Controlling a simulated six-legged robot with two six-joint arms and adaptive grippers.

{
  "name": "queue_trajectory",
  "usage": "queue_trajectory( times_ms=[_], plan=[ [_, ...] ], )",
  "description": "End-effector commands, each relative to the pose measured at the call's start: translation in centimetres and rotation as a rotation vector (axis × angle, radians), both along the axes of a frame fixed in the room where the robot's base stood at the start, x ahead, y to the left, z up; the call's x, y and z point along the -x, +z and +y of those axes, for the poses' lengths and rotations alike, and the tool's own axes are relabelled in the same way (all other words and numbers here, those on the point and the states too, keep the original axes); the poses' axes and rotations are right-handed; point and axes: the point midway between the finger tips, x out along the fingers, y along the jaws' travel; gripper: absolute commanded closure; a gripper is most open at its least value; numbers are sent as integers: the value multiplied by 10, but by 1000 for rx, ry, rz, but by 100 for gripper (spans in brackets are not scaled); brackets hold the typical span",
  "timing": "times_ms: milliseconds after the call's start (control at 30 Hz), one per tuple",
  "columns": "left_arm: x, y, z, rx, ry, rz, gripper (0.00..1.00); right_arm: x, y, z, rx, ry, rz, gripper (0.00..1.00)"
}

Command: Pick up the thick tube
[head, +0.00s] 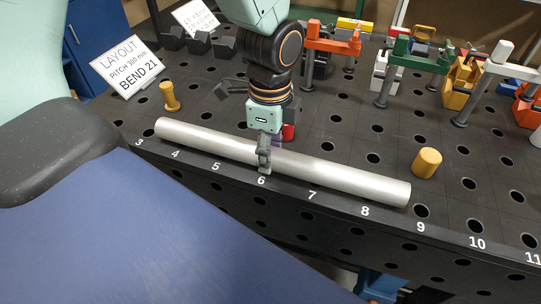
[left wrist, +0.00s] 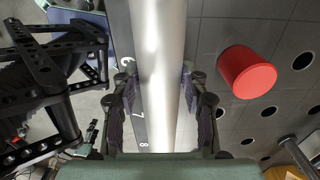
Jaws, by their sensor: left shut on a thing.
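The thick tube (head: 345,178) is a straight silver metal pipe lying along the front edge of the perforated dark table, from about number 3 to past number 8. My left gripper (head: 264,158) comes down on it near number 6 and is shut around its middle. In the left wrist view the tube (left wrist: 160,60) runs between the two fingers of the gripper (left wrist: 160,100), with a finger on each side. I cannot tell whether the tube is lifted off the table. My right gripper is not in view.
A red cylinder (left wrist: 247,72) stands beside the tube, partly hidden by my arm in the head view. Yellow pegs (head: 427,162) (head: 169,97) stand near both tube ends. Orange, green and white clamps (head: 400,62) stand behind. A blue padded surface (head: 150,220) fills the left foreground.

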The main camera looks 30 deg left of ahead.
Motion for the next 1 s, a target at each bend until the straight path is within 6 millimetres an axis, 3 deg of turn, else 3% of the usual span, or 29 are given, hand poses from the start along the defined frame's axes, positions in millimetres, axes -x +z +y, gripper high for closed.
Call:
queue_trajectory(
  times_ms=[533, 1000],
  plan=[
    [-2, 6, 0, 0, 0, -5, 100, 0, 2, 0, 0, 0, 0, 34],
    [-2, 81, 0, -1, 1, -7, 100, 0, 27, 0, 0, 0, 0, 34]
  ],
)
